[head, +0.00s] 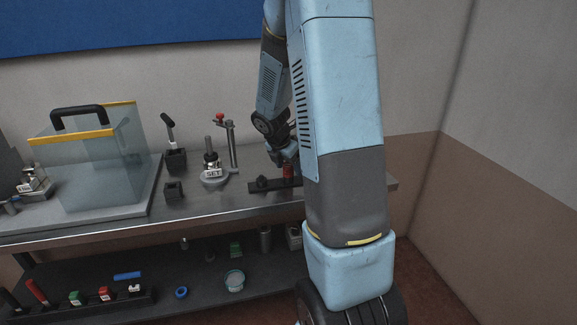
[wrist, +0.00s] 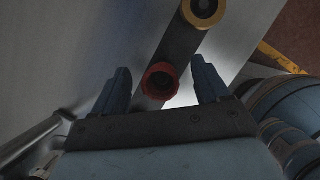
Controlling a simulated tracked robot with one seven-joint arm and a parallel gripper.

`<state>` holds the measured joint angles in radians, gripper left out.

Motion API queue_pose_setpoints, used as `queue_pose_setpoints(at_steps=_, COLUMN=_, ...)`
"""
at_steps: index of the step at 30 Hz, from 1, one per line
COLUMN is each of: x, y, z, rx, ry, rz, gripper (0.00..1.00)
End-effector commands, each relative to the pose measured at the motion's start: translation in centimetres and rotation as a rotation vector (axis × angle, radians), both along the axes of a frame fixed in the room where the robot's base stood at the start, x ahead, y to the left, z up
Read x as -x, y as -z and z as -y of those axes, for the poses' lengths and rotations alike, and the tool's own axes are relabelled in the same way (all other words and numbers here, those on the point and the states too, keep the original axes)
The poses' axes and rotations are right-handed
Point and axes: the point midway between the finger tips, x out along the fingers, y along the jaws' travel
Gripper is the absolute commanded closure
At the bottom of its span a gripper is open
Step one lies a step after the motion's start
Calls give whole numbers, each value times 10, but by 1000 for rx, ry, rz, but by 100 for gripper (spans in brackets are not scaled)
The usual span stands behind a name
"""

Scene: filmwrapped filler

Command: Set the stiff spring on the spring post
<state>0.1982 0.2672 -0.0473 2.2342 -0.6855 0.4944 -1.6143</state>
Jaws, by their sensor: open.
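A red, hollow cylindrical piece (wrist: 160,80), perhaps the stiff spring, stands on a dark bar-shaped rack (head: 262,186). It also shows in the head view (head: 288,172), under my gripper. My gripper (wrist: 160,66) is open, with one finger on each side of the red piece and visible gaps to both. In the head view my gripper (head: 287,157) is partly hidden by my arm. A grey round base marked SET (head: 214,181) stands left of the rack with an upright post (head: 208,145); I cannot tell if this is the spring post.
A thin stand with a red top (head: 231,140) rises beside the SET base. Dark holders (head: 174,160) and a clear box with a black handle (head: 85,150) stand to the left. A yellow-ringed dark piece (wrist: 203,10) is on the same rack. Small parts lie on the lower shelf.

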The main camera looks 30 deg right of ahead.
Motion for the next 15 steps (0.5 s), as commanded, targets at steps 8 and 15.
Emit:
queue_pose_setpoints(at_steps=8, x=1, y=-8, z=-3, rx=0, ry=1, rz=2, gripper=25)
queue_pose_setpoints(at_steps=15, x=6, y=-43, z=-17, rx=1, ry=0, rz=4, gripper=25)
